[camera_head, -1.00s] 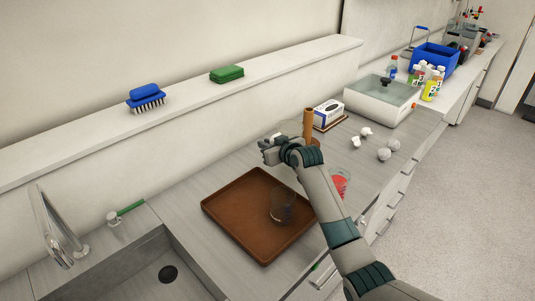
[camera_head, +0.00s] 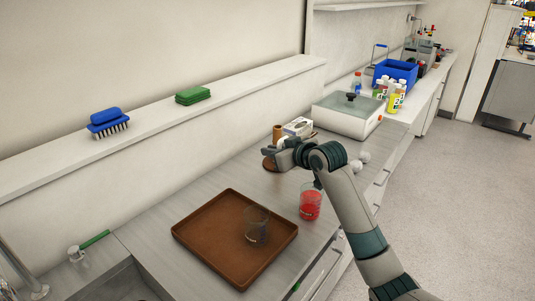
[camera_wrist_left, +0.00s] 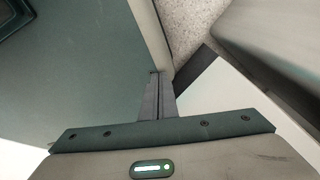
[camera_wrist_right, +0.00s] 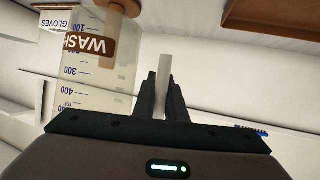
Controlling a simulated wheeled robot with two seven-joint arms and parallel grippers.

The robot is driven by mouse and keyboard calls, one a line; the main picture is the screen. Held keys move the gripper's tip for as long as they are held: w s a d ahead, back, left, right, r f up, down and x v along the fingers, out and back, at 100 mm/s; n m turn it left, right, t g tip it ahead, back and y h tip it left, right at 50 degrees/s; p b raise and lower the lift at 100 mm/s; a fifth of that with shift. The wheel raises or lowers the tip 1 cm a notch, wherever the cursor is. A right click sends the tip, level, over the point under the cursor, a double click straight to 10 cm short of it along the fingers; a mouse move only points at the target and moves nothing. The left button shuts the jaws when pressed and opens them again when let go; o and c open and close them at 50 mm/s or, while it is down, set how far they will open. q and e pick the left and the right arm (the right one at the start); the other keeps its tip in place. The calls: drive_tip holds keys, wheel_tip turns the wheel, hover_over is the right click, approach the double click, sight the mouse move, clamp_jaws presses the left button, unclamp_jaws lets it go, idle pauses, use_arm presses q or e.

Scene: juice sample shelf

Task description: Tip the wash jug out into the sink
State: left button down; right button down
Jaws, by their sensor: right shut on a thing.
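The wash jug (camera_wrist_right: 85,75) is a clear, graduated jug with a brown WASH label, large at the left of the right wrist view. My right gripper (camera_wrist_right: 162,88) is shut on its pale handle. In the head view my right gripper (camera_head: 283,152) is over the far part of the counter and mostly hides the jug. I cannot tell how much liquid it holds. The sink (camera_head: 118,286) is at the bottom left, partly cut off. My left gripper (camera_wrist_left: 157,97) shows only in its wrist view, with its fingers together and nothing between them.
A brown tray (camera_head: 190,233) with a glass beaker (camera_head: 257,226) lies between sink and gripper. A beaker of red liquid (camera_head: 310,203) stands right of it. A brown post (camera_head: 277,133) and glove box (camera_head: 298,127) stand behind the gripper. A ledge (camera_head: 150,115) runs along the wall.

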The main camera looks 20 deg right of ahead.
drive_tip(key=shift+a+r, duration=0.1)
idle(0.4)
drive_tip(key=s+a+r+m+h, duration=0.1)
drive_tip(key=s+r, duration=0.3)
drive_tip(key=s, duration=0.4)
drive_tip(key=s+a+r+m+h, duration=0.2)
drive_tip(key=s+a+r+h, duration=0.1)
drive_tip(key=s, duration=0.6)
drive_tip(key=shift+s+a+r+t, duration=0.3)
drive_tip(key=shift+a+r, duration=0.1)
drive_tip(key=shift+r, duration=0.3)
